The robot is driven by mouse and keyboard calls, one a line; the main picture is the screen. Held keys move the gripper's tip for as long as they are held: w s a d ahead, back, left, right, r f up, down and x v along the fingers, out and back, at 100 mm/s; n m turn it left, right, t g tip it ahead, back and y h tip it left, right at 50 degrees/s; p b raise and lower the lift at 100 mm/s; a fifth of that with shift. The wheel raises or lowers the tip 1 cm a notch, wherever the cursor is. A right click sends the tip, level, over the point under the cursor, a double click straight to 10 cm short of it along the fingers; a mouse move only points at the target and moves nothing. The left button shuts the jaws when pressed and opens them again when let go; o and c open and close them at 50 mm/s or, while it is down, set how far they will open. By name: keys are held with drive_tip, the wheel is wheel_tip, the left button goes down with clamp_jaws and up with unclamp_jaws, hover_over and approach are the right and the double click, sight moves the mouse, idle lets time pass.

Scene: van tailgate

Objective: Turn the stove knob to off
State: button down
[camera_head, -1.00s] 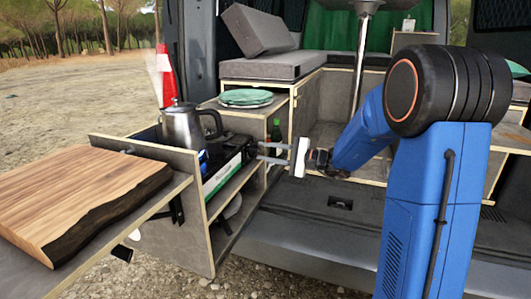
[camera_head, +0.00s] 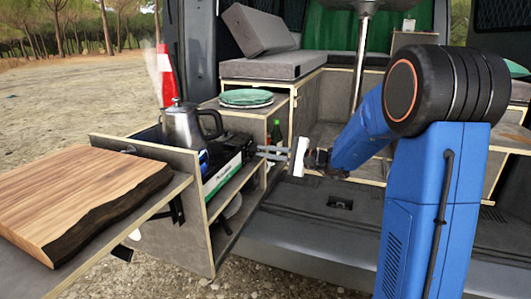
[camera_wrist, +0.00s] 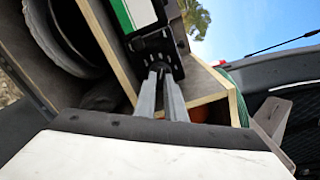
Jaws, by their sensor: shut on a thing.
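The stove (camera_head: 228,157) sits in the pull-out kitchen unit, dark with a green-and-white side, and a steel kettle (camera_head: 182,127) stands on it. My gripper (camera_head: 258,152) reaches in from the right at the stove's right end. In the wrist view its two long grey fingers (camera_wrist: 160,72) come together at a black part of the stove (camera_wrist: 155,44). They are shut on the stove knob, which is mostly hidden between and behind the fingertips. I cannot read the knob's angle or any off mark.
A wooden board (camera_head: 80,195) lies on the shelf at the left. Green plates (camera_head: 247,97) sit on the cabinet behind the stove. A green bottle (camera_head: 276,131) stands close behind my gripper. The van floor at the right is clear.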

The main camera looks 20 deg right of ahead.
drive_tip(key=m, duration=0.6)
drive_tip(key=shift+f, duration=0.1)
drive_tip(key=m, duration=0.6)
idle(0.5)
drive_tip(key=c, duration=1.8)
unclamp_jaws()
drive_tip(key=v, duration=1.7)
drive_tip(key=shift+s+d, duration=0.15)
drive_tip(key=shift+d, duration=0.05)
